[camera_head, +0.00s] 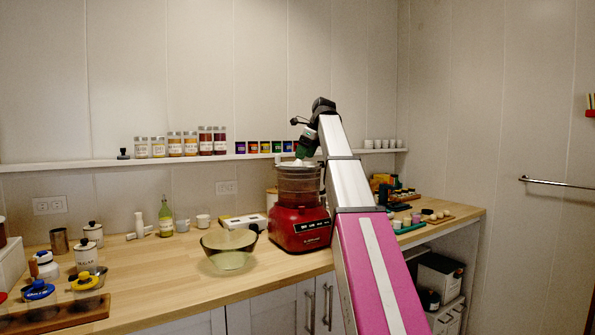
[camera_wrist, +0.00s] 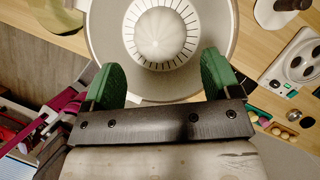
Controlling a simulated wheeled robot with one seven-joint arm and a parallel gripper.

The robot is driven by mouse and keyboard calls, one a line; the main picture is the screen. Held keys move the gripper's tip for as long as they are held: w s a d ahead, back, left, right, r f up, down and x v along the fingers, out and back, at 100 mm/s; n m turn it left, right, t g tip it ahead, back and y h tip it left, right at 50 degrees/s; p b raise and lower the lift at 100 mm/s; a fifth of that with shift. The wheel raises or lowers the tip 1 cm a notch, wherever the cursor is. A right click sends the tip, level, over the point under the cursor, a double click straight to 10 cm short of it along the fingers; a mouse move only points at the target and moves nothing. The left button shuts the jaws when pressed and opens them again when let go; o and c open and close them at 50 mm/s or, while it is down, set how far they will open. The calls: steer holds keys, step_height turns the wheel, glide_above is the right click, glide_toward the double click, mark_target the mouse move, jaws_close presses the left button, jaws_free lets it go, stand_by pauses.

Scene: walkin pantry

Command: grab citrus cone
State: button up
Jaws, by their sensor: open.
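The citrus cone (camera_wrist: 155,36) is white and ribbed, and sits in the middle of a round grey bowl (camera_wrist: 103,38) at the top of the wrist view. In the head view the bowl (camera_head: 297,180) tops a red juicer (camera_head: 300,225) on the counter, and only a little of the white cone (camera_head: 296,163) shows. My gripper (camera_wrist: 160,78) is open and empty, its two green fingers spread wide below the cone in the wrist view. In the head view my gripper (camera_head: 303,150) is just above the bowl. The cone is not between the fingertips.
A glass bowl (camera_head: 229,247) stands left of the juicer. A green bottle (camera_head: 166,217) and jars stand farther left. A wall shelf (camera_head: 60,166) with spice jars runs behind. Small items lie on the counter to the right. Bare wood (camera_head: 165,275) shows at the front left.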

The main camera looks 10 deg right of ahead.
steer(key=shift+x, duration=2.9)
steer(key=shift+a+r, duration=0.1)
steer(key=c, duration=0.7)
